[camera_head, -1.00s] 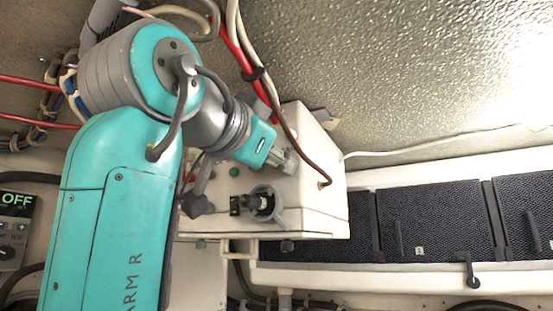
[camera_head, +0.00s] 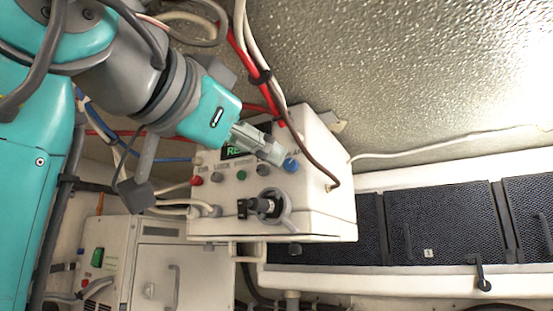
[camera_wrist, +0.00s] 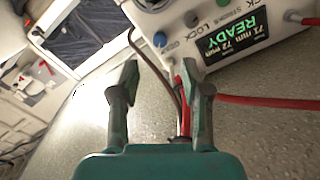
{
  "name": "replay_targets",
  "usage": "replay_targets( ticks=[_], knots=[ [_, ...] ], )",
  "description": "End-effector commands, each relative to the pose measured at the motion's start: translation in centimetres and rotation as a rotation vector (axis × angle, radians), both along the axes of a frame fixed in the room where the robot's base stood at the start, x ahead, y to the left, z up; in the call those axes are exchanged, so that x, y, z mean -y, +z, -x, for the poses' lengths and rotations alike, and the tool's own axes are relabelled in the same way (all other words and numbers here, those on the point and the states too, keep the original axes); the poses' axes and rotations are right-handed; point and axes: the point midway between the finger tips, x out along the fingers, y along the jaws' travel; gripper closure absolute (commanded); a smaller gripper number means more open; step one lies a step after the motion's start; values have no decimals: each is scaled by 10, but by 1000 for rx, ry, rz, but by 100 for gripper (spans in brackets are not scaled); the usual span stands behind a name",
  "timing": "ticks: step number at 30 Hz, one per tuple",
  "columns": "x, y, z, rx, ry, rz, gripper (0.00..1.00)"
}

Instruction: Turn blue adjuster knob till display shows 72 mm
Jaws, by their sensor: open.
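The blue adjuster knob (camera_head: 291,166) is on the front of a white box (camera_head: 325,210), near its upper right. It also shows in the wrist view (camera_wrist: 160,39), beyond the fingertips and apart from them. The lit display (camera_wrist: 236,43) reads 71 mm and 72 mm in small green figures, with READY in large letters; tiny labels are hard to read. In the head view my gripper hides most of the display (camera_head: 234,151). My gripper (camera_head: 272,149) is open and empty, its fingertips just up and left of the knob; in the wrist view the fingers (camera_wrist: 164,78) are spread.
A red button (camera_head: 196,181), a green button (camera_head: 241,175) and a black rotary handle (camera_head: 264,206) sit on the same panel. A brown cable (camera_head: 307,150) runs down past the knob's right side. Red cables (camera_wrist: 262,101) pass near my fingers.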

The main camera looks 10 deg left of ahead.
Motion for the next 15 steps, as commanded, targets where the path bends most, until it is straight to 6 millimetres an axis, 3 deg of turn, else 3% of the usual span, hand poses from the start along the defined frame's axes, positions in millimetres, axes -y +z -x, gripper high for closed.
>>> replay_targets(
  ticks=[6,15],
  knots=[
    [-11,0,27,0,2,1,53],
    [-13,0,36,0,0,1,53]
  ],
)
